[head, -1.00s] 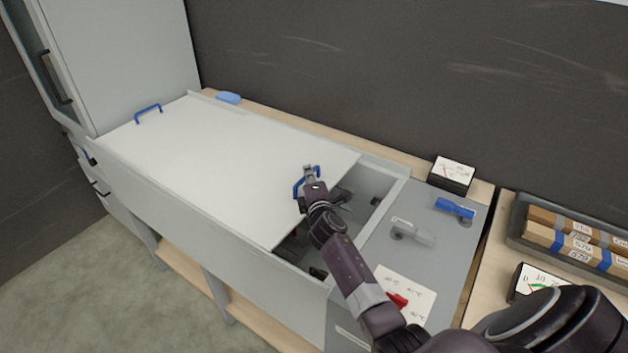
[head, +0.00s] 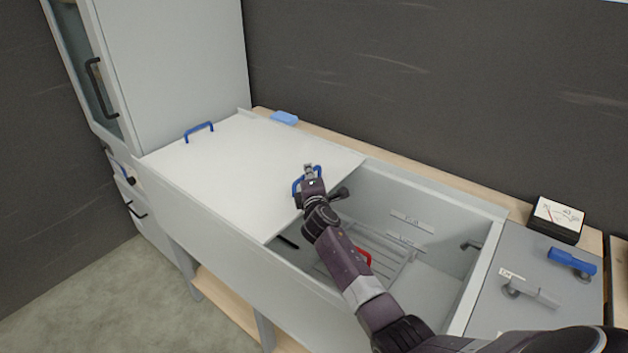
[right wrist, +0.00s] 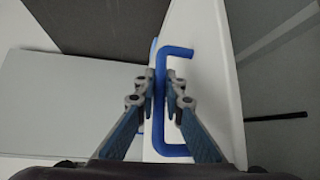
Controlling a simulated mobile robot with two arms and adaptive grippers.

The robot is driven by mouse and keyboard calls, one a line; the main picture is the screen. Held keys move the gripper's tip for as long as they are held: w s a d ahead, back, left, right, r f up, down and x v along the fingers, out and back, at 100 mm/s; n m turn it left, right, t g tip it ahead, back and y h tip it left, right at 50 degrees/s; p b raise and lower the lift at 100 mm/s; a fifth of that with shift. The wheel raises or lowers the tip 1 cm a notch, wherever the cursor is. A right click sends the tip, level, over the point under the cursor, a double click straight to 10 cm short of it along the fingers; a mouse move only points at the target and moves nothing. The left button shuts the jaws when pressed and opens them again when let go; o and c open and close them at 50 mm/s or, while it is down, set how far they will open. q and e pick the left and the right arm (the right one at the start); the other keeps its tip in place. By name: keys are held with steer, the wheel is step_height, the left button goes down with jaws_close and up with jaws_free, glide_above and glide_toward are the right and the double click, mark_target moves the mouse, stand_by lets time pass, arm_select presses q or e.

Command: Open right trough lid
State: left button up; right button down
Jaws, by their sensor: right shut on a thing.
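The white trough lid (head: 235,165) lies flat over the left part of the grey trough (head: 470,262). The right part of the trough is uncovered. My right gripper (head: 309,178) is at the blue handle (head: 297,187) near the lid's right edge. In the right wrist view, its fingers (right wrist: 161,90) are shut around the long bar of the same blue handle (right wrist: 174,151). A second blue handle (head: 199,130) stands near the lid's left end. My right forearm hides part of the trough's inside. My left gripper is not in view.
Inside the trough are a wire rack (head: 385,250) and a red handle (head: 364,256). A grey panel with a grey lever (head: 530,290) and a blue lever (head: 572,261) is at the right, with a gauge (head: 556,220) behind it. A tall cabinet (head: 170,65) stands at the left end.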

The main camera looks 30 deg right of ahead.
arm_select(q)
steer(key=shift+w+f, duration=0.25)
arm_select(e)
steer(key=shift+w+a+f, duration=0.1)
steer(key=shift+w+a, duration=0.3)
steer(key=shift+w, duration=0.3)
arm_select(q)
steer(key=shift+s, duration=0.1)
arm_select(e)
steer(key=c, duration=2)
jaws_free()
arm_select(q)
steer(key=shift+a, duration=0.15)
arm_select(e)
steer(key=shift+s, duration=0.1)
steer(key=v, duration=1.2)
